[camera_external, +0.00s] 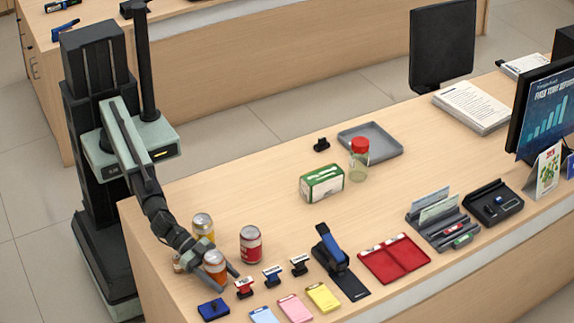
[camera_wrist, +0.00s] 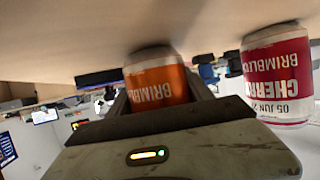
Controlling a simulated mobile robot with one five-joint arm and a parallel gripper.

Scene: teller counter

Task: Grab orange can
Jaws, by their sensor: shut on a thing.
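The orange can (camera_external: 214,268) stands at the front left of the counter in the external view. My gripper (camera_external: 222,276) is shut on it, with a finger showing along its right side. In the wrist view, which is upside down, the orange can (camera_wrist: 156,82) sits between the fingers of my gripper (camera_wrist: 158,98), its lettering inverted. The can looks upright; I cannot tell whether its bottom touches the counter. A red cherry can (camera_external: 251,245) stands apart to the right and also shows at the right of the wrist view (camera_wrist: 278,75).
A yellow can (camera_external: 203,227) stands close behind the orange can. A green-and-white box (camera_external: 322,183) and a red-lidded jar (camera_external: 359,160) stand farther back. The counter's left middle is clear.

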